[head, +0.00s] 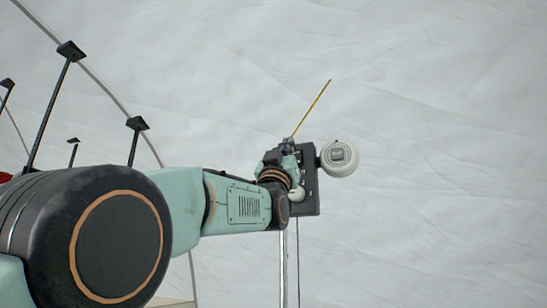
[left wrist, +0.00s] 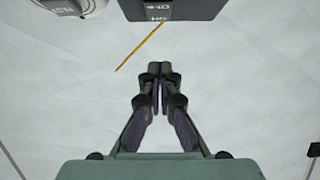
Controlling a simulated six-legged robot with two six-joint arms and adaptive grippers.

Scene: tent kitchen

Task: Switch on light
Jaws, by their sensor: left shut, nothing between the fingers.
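A dark switch panel (head: 309,190) is mounted on a thin pale pole in front of the tent wall. A white round fitting (head: 339,159) with a grey square centre sits at its right side. My left gripper (head: 290,150) is in front of the panel's left part and hides some of it. In the left wrist view the gripper fingers (left wrist: 160,75) are shut and empty. The panel's dark edge (left wrist: 185,9) with white lettering shows at the top, apart from the fingertips. A white round part (left wrist: 80,6) is at the top left. My right gripper is out of view.
A thin yellow stick (head: 314,105) slants up from behind the gripper and also shows in the left wrist view (left wrist: 138,47). Dark poles (head: 50,110) stand at the left. The pale tent wall (head: 450,120) fills the background, with free room at the right.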

